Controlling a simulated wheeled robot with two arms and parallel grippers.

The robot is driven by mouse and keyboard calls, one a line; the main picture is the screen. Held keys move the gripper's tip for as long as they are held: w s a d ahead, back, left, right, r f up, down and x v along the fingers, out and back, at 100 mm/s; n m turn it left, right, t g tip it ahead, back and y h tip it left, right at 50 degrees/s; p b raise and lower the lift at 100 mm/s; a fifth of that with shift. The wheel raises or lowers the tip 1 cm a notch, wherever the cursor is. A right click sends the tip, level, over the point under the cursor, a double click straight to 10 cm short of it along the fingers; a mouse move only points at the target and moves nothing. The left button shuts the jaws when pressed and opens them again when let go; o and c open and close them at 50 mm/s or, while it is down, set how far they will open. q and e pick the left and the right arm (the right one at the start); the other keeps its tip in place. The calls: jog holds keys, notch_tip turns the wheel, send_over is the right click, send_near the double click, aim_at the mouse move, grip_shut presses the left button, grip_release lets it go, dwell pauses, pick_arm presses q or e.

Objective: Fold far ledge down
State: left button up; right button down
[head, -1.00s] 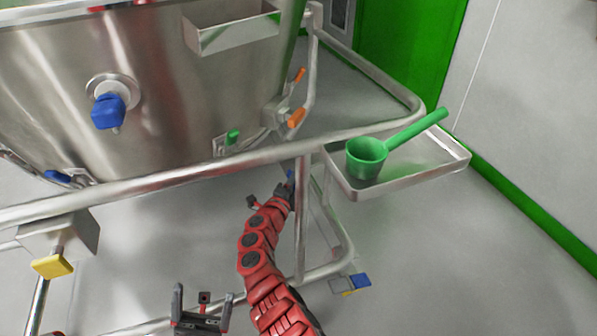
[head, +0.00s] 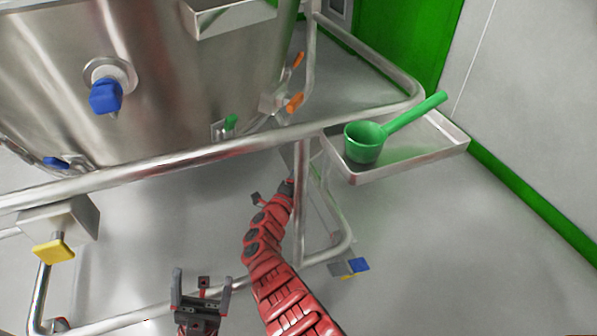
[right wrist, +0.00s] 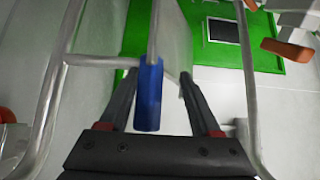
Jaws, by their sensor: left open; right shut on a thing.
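In the right wrist view a blue grip tab (right wrist: 149,95) sits at the edge of a grey panel (right wrist: 177,38), which I take for the far ledge; it looks steeply tilted or hanging. My right gripper (right wrist: 158,76) is shut on the blue tab, though the finger contact is hard to see. In the head view my right gripper (head: 286,186) is small, beside an upright frame post, and the tab there is hidden. My left gripper (head: 203,280) is open and empty, low in the head view, apart from the ledge.
A steel vessel (head: 180,80) with a tubular rail (head: 200,155) fills the left. A raised tray (head: 410,155) holding a green scoop (head: 365,140) projects on the right. Another blue tab (head: 359,265) is low by the frame's foot. Floor at the right is clear.

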jog(key=shift+w+d+h, duration=0.1)
jog(key=shift+d+h, duration=0.2)
jog(key=shift+d, duration=0.7)
jog(key=c, duration=0.6)
grip_release()
jog(key=shift+w+d+f, duration=0.1)
jog(key=shift+w+d, duration=0.05)
jog(key=shift+c, duration=0.4)
